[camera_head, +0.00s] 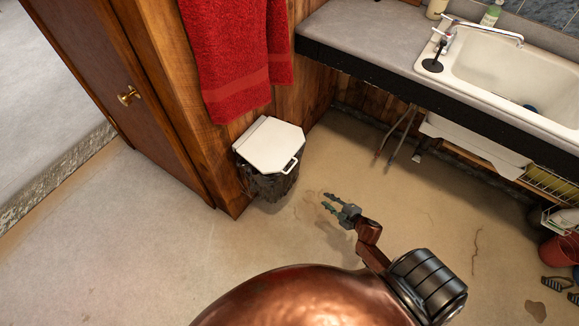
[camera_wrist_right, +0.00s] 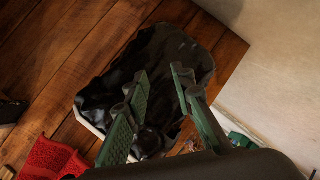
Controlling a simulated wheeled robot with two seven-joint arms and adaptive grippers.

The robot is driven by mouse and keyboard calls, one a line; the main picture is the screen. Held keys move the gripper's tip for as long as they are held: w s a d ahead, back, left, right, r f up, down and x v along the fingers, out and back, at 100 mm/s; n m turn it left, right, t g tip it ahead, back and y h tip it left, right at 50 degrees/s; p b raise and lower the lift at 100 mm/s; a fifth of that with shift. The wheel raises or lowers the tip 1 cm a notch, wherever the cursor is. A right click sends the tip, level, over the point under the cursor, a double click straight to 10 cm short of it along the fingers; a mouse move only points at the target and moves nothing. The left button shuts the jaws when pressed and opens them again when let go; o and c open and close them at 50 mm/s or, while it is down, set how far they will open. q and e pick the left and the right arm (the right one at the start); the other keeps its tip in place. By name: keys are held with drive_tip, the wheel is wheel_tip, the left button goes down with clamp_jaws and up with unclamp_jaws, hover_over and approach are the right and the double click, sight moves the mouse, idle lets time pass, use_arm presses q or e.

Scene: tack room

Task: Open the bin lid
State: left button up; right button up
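The bin (camera_head: 268,186) stands on the floor against the wooden wall, with a dark, crinkled body. Its white lid (camera_head: 268,145) lies flat and closed on top, with a small loop handle (camera_head: 290,165) at its front right corner. My right gripper (camera_head: 326,200) is open and empty, to the right of the bin and apart from the handle. In the right wrist view its two green fingers (camera_wrist_right: 160,76) are spread in front of the bin's dark side (camera_wrist_right: 185,48); a pale lid edge (camera_wrist_right: 90,120) shows at lower left. My left gripper is out of view.
A red towel (camera_head: 235,50) hangs above and behind the bin. A wooden cabinet (camera_head: 140,90) with a brass knob stands to its left. A counter (camera_head: 370,35) with a sink (camera_head: 500,75) is at the right. The floor in front of the bin is clear.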

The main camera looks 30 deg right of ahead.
drive_tip(key=w+a+r+n+t+y+b, duration=0.1)
drive_tip(key=w+r+n+y, duration=0.1)
drive_tip(key=w+r+n, duration=0.4)
drive_tip(key=n+t+y+b, duration=0.1)
drive_tip(key=n+y+b, duration=0.1)
drive_tip(key=n+y, duration=0.15)
approach(293, 165)
drive_tip(key=w+f, duration=0.2)
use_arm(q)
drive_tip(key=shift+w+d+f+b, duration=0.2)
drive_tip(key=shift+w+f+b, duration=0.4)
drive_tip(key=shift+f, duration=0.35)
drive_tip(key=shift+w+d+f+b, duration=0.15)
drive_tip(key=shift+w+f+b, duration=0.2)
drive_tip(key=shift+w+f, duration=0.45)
use_arm(e)
drive_tip(key=shift+n, duration=0.45)
drive_tip(key=shift+a+r+x, duration=0.1)
drive_tip(key=shift+r+x, duration=0.1)
drive_tip(key=shift+x, duration=1.15)
drive_tip(key=shift+a+r+x, duration=0.1)
drive_tip(key=shift+r+x, duration=0.1)
drive_tip(key=shift+x, duration=1.1)
drive_tip(key=shift+a+r+x, duration=0.15)
drive_tip(key=shift+r+x, duration=0.05)
drive_tip(key=shift+x, duration=1.15)
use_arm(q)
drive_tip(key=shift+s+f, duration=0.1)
use_arm(e)
drive_tip(key=shift+c, duration=0.6)
